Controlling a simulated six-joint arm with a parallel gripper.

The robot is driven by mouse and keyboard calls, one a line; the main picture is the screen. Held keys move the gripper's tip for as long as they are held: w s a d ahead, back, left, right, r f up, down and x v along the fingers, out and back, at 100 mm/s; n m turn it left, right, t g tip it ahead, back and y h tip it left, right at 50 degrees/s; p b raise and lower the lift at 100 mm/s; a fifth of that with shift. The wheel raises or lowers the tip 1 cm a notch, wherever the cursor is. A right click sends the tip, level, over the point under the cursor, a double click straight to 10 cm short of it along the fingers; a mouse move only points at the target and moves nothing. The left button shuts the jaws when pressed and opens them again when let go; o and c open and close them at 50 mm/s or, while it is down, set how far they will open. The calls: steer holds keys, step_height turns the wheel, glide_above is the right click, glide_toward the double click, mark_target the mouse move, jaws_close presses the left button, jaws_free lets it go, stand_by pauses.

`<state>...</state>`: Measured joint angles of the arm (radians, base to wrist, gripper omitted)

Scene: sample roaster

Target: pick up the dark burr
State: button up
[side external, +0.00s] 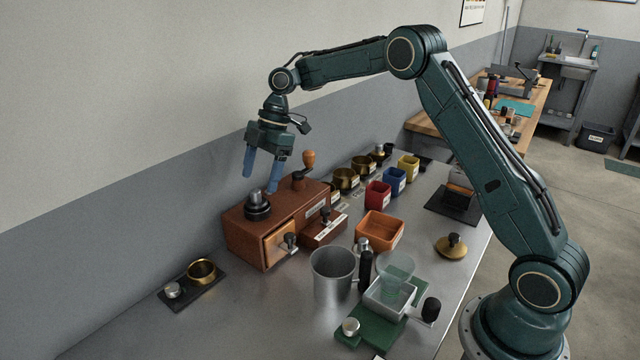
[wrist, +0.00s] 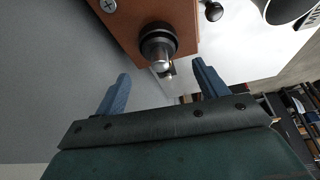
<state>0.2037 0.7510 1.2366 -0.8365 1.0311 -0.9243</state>
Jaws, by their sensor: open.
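The dark burr (side external: 257,206) is a stepped black piece on top of the left part of the brown wooden box (side external: 302,203). In the wrist view the dark burr (wrist: 158,42) shows as black rings with a shiny metal tip, near the top middle. My gripper (side external: 260,180) is above the box with its two blue fingers apart and nothing between them. In the wrist view my gripper (wrist: 161,74) has its fingers at either side of the picture, with the burr beyond the tips.
A crank with a wooden knob (side external: 309,159) rises from the box to the right of my fingers. In front are a steel cup (side external: 332,272) and an orange tray (side external: 380,230). A black tray (side external: 190,295) holds a brass ring (side external: 201,270). The wall is close behind.

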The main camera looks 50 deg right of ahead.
mark_target(256, 189)
steer(key=shift+f, duration=0.1)
steer(key=shift+x, duration=2.4)
steer(key=shift+c, duration=0.4)
steer(key=c, duration=1.2)
steer(key=shift+r, duration=5.05)
